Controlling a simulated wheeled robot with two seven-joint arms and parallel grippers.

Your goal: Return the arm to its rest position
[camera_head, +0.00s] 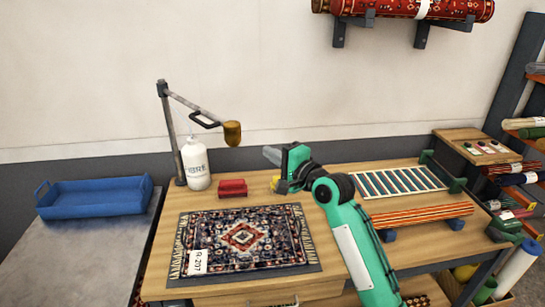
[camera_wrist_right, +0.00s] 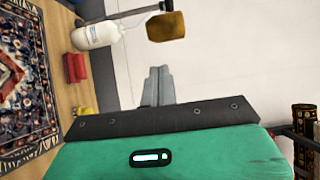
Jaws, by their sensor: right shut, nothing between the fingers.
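A jointed arm (camera_head: 192,102) stands out from a grey post (camera_head: 170,135) at the back left of the wooden bench. It carries a dark handle (camera_head: 205,121) and ends in an ochre cylindrical head (camera_head: 232,134), hanging above the bench. The head also shows at the top of the right wrist view (camera_wrist_right: 166,27). My right gripper (camera_head: 270,155) is shut and empty, right of and a little below the head, apart from it. Its closed grey fingers show in the right wrist view (camera_wrist_right: 157,88) against the wall. My left gripper is not in view.
A white bottle (camera_head: 196,166) stands beside the post. Red blocks (camera_head: 232,188) and a yellow item (camera_head: 276,184) lie on the bench behind a patterned rug (camera_head: 290,231). A blue tray (camera_head: 95,198) is at left. Rolled rugs (camera_head: 400,8) hang above.

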